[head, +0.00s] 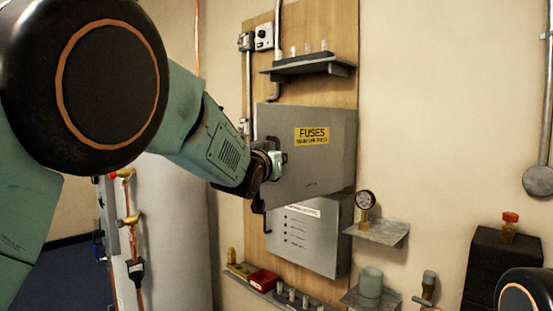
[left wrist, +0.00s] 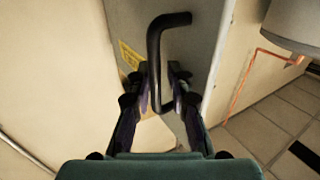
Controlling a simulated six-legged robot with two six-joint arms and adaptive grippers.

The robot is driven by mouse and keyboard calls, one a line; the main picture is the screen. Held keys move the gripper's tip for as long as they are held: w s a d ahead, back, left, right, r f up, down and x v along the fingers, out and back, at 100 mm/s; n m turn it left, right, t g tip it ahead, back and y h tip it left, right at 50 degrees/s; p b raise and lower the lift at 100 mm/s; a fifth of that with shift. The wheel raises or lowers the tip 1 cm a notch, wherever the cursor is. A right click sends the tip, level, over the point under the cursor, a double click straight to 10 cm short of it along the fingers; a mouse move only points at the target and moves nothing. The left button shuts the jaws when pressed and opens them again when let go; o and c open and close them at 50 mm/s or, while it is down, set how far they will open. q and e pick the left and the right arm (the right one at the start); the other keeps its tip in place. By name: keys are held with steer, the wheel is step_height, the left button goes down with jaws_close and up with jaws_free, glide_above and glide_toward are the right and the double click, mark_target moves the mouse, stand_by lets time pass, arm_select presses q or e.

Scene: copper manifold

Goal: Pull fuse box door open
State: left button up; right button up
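The grey fuse box door (head: 325,165) bears a yellow FUSES label (head: 312,136) and hangs on the wooden board in the head view. Its slant differs from the panel below, so it appears swung partly out, with its left side nearer me; the inside is hidden. My left gripper (head: 277,163) is at the door's left side. In the left wrist view, the black bar handle (left wrist: 154,48) runs between the fingertips of my left gripper (left wrist: 160,78), which are drawn in around it. A narrow gap may remain at one finger. My right gripper is out of view.
A grey panel (head: 305,243) sits just below the door. A shelf (head: 310,66) is above, and a gauge (head: 365,200) stands on a bracket at the right. A lower shelf holds a red box (head: 263,281). A pale tank (head: 178,235) stands at the left.

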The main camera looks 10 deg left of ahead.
arm_select(q)
steer(key=shift+d, duration=0.1)
steer(key=s+a, duration=0.2)
steer(key=s, duration=1)
steer(key=shift+w+d, duration=0.1)
